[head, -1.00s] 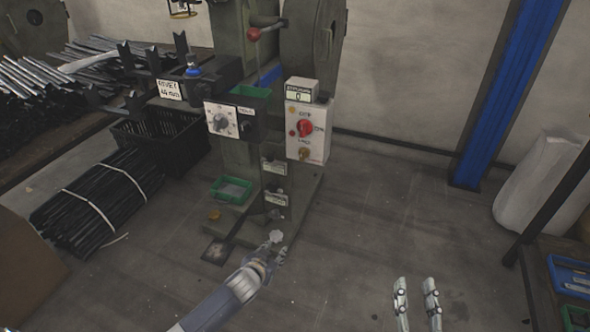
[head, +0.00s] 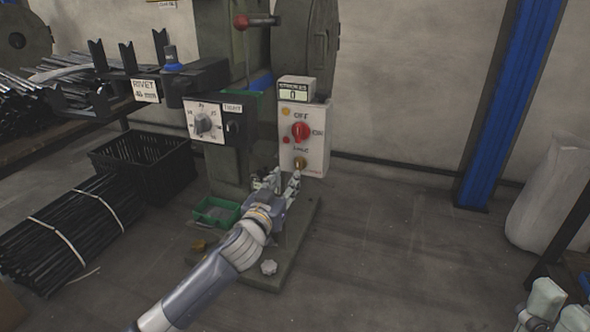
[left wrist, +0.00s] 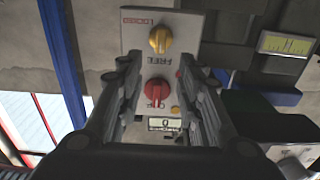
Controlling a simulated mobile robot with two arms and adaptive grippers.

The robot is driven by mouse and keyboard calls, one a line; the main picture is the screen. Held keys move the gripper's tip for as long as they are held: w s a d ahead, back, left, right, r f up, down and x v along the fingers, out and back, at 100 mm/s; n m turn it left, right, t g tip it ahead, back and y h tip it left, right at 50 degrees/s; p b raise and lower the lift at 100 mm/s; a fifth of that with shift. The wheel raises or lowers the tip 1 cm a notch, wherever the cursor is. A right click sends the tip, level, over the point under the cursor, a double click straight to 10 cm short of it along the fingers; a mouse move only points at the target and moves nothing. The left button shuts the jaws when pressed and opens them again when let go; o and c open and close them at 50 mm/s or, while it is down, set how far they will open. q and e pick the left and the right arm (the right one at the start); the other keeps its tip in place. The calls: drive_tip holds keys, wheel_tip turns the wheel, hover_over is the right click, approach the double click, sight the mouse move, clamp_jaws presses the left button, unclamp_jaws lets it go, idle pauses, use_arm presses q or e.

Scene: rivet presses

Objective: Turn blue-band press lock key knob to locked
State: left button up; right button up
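The blue-band press (head: 172,68) stands at centre, with a blue ring around its head. Its white control panel (head: 318,150) carries a red knob (head: 300,131) and, below it, the brass lock key knob (head: 299,163). In the left wrist view the brass knob (left wrist: 160,39) sits between the words FREE and LOCKED; I cannot tell exactly where it points. My left gripper (head: 283,181) is open and empty, just below and in front of the brass knob, apart from it. Its two fingers also frame the panel in the left wrist view (left wrist: 165,82). My right gripper (head: 561,305) is open at the bottom right.
A grey dial box (head: 206,121) is left of the panel, and a counter display (head: 294,94) sits above it. A green tray (head: 214,211) and a black crate (head: 143,162) are lower left. Floor right of the press is clear up to the blue post (head: 495,130).

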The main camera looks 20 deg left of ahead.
sight(297, 163)
use_arm(q)
drive_tip(key=w+b, duration=0.2)
drive_tip(key=w, duration=0.5)
drive_tip(key=shift+w+d+f, duration=0.1)
drive_tip(key=shift+w+d, duration=0.05)
drive_tip(key=shift+w, duration=0.65)
clamp_jaws()
